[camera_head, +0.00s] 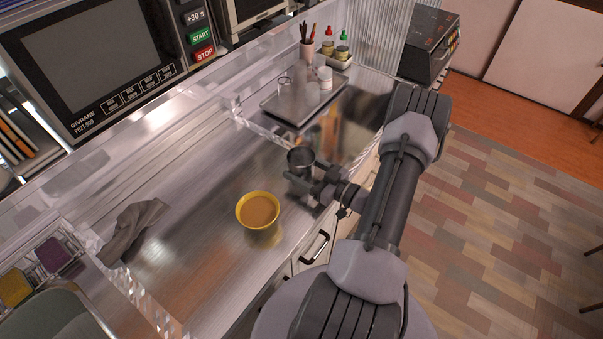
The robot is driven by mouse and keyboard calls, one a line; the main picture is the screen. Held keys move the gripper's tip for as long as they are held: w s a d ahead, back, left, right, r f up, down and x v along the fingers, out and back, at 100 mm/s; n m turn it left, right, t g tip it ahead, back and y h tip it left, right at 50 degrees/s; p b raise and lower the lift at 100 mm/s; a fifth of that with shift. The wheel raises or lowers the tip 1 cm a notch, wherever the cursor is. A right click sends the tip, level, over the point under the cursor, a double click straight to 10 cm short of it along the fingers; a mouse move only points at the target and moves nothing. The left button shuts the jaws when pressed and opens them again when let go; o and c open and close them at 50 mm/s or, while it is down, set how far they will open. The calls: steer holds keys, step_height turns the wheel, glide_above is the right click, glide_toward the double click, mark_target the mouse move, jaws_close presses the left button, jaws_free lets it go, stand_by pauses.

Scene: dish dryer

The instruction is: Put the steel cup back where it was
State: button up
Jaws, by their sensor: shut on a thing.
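The steel cup (300,160) is a small grey metal cup with a dark open top, upright near the middle of the view. My gripper (307,181) reaches it from the right and is shut on it, at its lower side. The cup is over the steel counter (190,190). I cannot tell whether its base touches the counter, as my gripper hides part of it.
A yellow bowl (257,210) with tan contents stands left of and nearer than the cup. A tray (268,104) with clear and white containers is behind it. A grey cloth (130,228) lies at the left. The counter between cloth and bowl is clear.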

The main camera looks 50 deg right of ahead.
steer(key=shift+f, duration=0.15)
steer(key=shift+f, duration=0.2)
steer(key=o, duration=1.8)
steer(key=shift+c, duration=0.2)
steer(key=shift+r, duration=0.1)
steer(key=shift+s+r+p, duration=0.15)
steer(key=shift+s+p, duration=0.05)
steer(key=shift+p, duration=0.1)
steer(key=s+d+p, duration=0.1)
steer(key=s+p, duration=0.1)
steer(key=s, duration=0.9)
steer(key=shift+s+p, duration=0.3)
steer(key=shift+s, duration=0.05)
